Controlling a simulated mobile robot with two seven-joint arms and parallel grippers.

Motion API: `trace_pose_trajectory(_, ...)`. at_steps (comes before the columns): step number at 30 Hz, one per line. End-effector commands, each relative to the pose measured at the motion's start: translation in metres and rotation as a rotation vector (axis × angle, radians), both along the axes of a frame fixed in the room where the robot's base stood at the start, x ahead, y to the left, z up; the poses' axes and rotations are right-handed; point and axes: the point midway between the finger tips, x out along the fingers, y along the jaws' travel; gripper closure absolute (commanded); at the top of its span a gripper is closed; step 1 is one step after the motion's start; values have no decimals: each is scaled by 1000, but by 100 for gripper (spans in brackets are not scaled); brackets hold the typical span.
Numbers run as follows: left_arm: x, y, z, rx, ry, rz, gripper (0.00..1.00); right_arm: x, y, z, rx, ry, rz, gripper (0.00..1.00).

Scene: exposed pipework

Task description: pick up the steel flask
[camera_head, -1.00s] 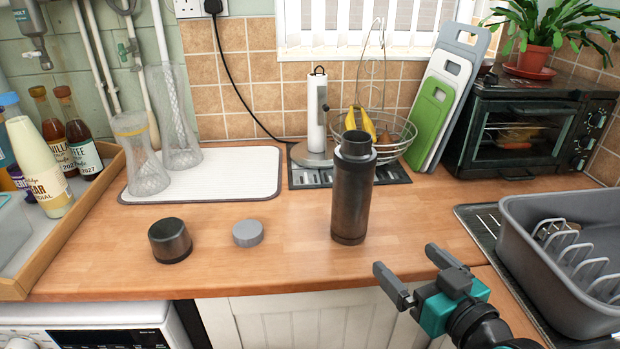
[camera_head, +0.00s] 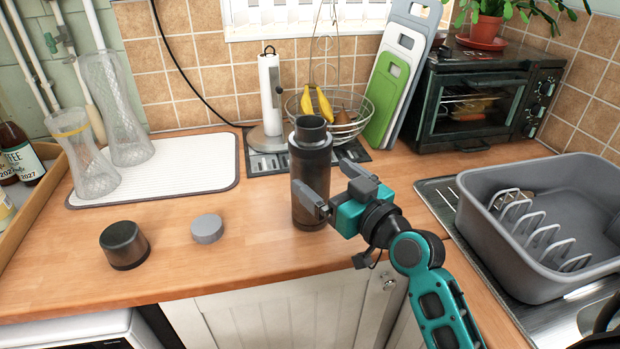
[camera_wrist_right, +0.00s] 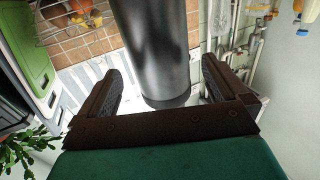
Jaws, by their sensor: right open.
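The steel flask (camera_head: 311,165) is a tall dark cylinder standing upright and uncapped on the wooden counter. In the right wrist view the flask (camera_wrist_right: 155,45) rises between the two fingers. My right gripper (camera_head: 330,195) is open at the flask's lower right side, with one finger in front of it in the head view. In the right wrist view the open gripper (camera_wrist_right: 160,90) has a finger on each side of the flask, with gaps visible. Whether either finger touches it cannot be told. My left gripper is not in view.
A dark cup-like lid (camera_head: 125,245) and a grey round cap (camera_head: 207,229) lie on the counter to the left. A wire fruit basket (camera_head: 345,125) and a paper-towel holder (camera_head: 270,95) stand behind the flask. A grey dish rack (camera_head: 535,220) is on the right.

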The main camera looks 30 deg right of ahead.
Motion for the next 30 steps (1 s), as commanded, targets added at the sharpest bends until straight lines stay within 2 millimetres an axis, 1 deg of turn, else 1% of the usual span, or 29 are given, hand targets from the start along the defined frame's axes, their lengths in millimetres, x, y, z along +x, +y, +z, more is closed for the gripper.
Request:
trace_pose_trajectory(5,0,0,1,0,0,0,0,11,1,0,1,-2,-1,0)
trace_pose_trajectory(12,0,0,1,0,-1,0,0,43,6,0,3,-1,0,0)
trace_pose_trajectory(15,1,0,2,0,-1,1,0,51,8,0,1,-1,0,0)
trace_pose_trajectory(23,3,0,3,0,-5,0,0,54,8,-1,-1,1,1,0)
trace_pose_trajectory(26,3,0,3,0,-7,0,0,54,8,-1,0,1,1,8)
trace_pose_trajectory(30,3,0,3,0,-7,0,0,54,8,-1,0,1,1,21)
